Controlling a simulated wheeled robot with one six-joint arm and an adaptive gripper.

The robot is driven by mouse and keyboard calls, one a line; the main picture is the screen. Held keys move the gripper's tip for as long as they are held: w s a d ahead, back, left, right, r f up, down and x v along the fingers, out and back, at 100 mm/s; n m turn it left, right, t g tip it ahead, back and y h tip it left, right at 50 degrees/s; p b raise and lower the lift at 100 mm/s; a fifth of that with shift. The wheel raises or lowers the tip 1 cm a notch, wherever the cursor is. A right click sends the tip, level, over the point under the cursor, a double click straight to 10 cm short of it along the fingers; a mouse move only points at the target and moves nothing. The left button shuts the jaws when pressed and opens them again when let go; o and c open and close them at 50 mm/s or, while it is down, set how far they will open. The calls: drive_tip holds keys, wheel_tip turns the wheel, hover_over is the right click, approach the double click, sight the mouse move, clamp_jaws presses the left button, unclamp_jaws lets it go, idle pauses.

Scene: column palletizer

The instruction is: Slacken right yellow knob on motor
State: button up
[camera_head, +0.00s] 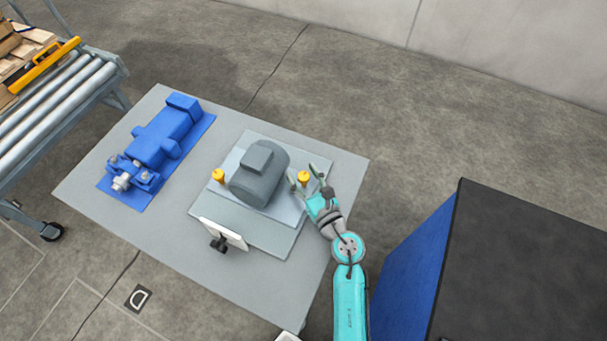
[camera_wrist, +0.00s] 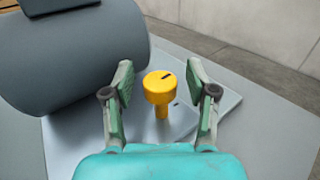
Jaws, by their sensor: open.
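The grey motor (camera_head: 260,174) sits on a plate on the grey table. The right yellow knob (camera_head: 304,177) stands to the right of the motor. In the wrist view, the knob (camera_wrist: 160,88) is upright, with a round head, a dark slot mark and a narrower stem. My gripper (camera_head: 307,172) is open, with its fingers spread on either side of the knob. In the wrist view, my gripper (camera_wrist: 160,90) shows gaps between both fingers and the knob. The left yellow knob (camera_head: 218,176) is on the motor's other side. The motor (camera_wrist: 75,55) fills the wrist view's left.
A blue machine (camera_head: 160,140) lies on a blue mat at the table's left. A small white panel (camera_head: 223,234) stands at the plate's front edge. A large black-topped blue box (camera_head: 520,270) is at the right. A roller conveyor (camera_head: 60,95) is at the far left.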

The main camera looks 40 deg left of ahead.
drive_tip(key=shift+c, duration=0.2)
clamp_jaws()
drive_tip(key=shift+g, duration=0.3)
drive_tip(key=n+g, duration=0.2)
drive_tip(key=n+g+y, duration=0.1)
drive_tip(key=g, duration=0.2)
drive_tip(key=shift+w+r+n+y, duration=0.1)
drive_tip(key=shift+w+n+y, duration=0.05)
drive_tip(key=shift+n+y, duration=0.2)
drive_tip(key=n+g, duration=0.2)
drive_tip(key=g, duration=0.1)
drive_tip(key=n+g+h, duration=0.1)
drive_tip(key=n+g, duration=0.1)
drive_tip(key=g, duration=0.2)
drive_tip(key=shift+n, duration=0.35)
drive_tip(key=n+g+h, duration=0.1)
drive_tip(key=n+g, duration=0.1)
drive_tip(key=g, duration=0.1)
drive_tip(key=n+g+h, duration=0.2)
drive_tip(key=g, duration=0.1)
drive_tip(key=shift+s+n+g+h, duration=0.2)
drive_tip(key=shift+n+g+h, duration=1.2)
drive_tip(key=shift+g+h, duration=0.15)
